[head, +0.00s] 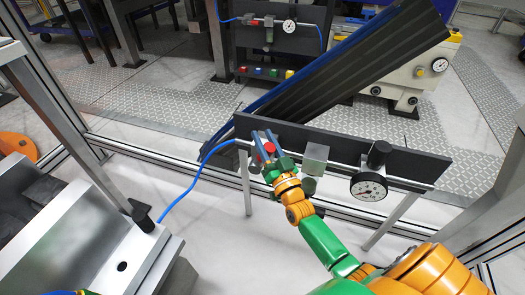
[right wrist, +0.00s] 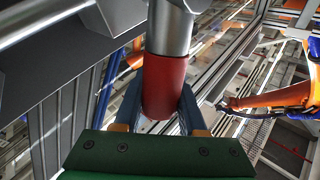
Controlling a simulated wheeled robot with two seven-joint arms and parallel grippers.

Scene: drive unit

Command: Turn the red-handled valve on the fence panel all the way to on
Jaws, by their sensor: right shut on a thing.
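The valve's red handle (head: 269,148) is at the left part of the dark fence panel (head: 408,160), on a pipe. In the right wrist view the red handle (right wrist: 164,88) is a short red cylinder on a silver stem. My right gripper (head: 266,143) is shut on it, with a blue-grey finger on either side. The fingers hide part of the handle and the valve body in the head view. In the right wrist view an orange arm with a dark end (right wrist: 236,104) shows at the right; it looks like my left arm, its jaws unclear.
Right of the handle the panel carries a silver block (head: 315,158) and a round gauge (head: 369,187) with a black knob (head: 379,153). A blue hose (head: 183,194) runs left to a metal machine block (head: 75,240). A dark ribbed conveyor (head: 350,65) slopes behind the panel.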

